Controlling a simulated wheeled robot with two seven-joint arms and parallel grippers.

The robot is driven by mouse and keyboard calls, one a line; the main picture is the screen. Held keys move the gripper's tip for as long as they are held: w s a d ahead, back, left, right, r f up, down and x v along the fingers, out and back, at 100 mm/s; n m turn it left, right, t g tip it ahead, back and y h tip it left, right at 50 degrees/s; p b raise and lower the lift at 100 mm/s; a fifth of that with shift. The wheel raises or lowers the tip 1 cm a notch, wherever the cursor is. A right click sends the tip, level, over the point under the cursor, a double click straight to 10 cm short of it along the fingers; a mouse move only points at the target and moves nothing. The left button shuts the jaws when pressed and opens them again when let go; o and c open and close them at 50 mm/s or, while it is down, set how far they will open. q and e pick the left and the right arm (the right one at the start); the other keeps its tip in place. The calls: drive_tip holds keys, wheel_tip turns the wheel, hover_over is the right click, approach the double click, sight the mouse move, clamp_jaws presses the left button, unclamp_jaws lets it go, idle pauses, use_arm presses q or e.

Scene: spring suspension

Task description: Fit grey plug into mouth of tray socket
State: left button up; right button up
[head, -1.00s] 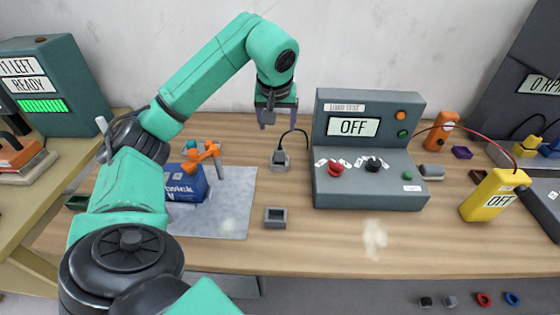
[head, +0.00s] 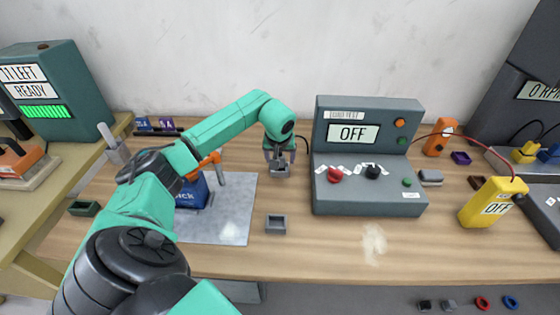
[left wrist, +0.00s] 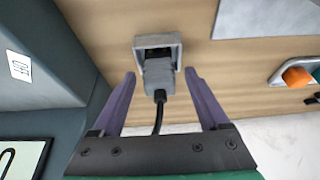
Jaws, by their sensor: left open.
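The grey plug (left wrist: 159,75) with its black cable shows in the left wrist view, between the open fingers of my left gripper (left wrist: 157,82). There is a gap on both sides. The plug's far end overlaps a square grey socket piece (left wrist: 174,41) with a dark mouth; I cannot tell how deep it sits. In the head view my left gripper (head: 280,158) is low over this grey piece (head: 279,171), and the fingers hide most of the plug. A second square grey open piece (head: 276,231) stands apart, nearer the table's front. My right gripper is not in view.
A grey test box (head: 368,190) reading OFF stands close to the right of my left gripper. A grey mat (head: 228,215) with a blue block (head: 192,192) lies to the left. A yellow meter (head: 490,203) stands at the right. The table front is mostly clear.

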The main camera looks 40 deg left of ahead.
use_arm(q)
drive_tip(key=c, duration=1)
clamp_jaws()
drive_tip(key=shift+r, duration=0.1)
